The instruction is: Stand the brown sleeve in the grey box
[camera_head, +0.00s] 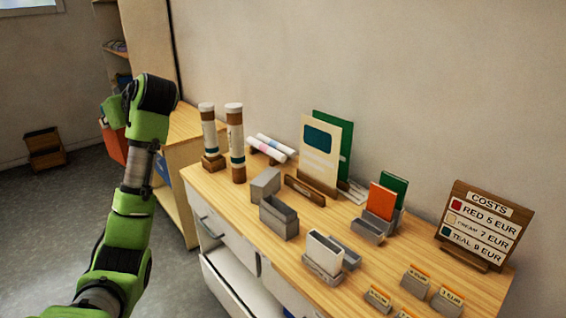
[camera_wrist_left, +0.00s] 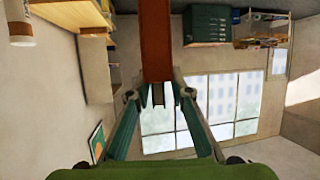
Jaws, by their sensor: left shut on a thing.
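My left gripper (camera_wrist_left: 168,92) is shut on the brown sleeve (camera_wrist_left: 155,40), a flat reddish-brown piece reaching away from the fingertips in the left wrist view. In the head view a reddish-brown part of the sleeve (camera_head: 112,142) shows at the left, beside my green arm, off the table; the fingers are hidden there. The grey box (camera_head: 279,218), open at the top, stands on the wooden table right of my arm, well apart from the sleeve. I see no contents in it. My right gripper is not in view.
A grey block (camera_head: 265,184) stands right behind the box. Two upright tubes (camera_head: 235,145) stand at the table's back left. Card holders (camera_head: 368,230), a cream board (camera_head: 319,150) and a costs sign (camera_head: 482,228) fill the right. An open drawer (camera_head: 228,285) juts out below.

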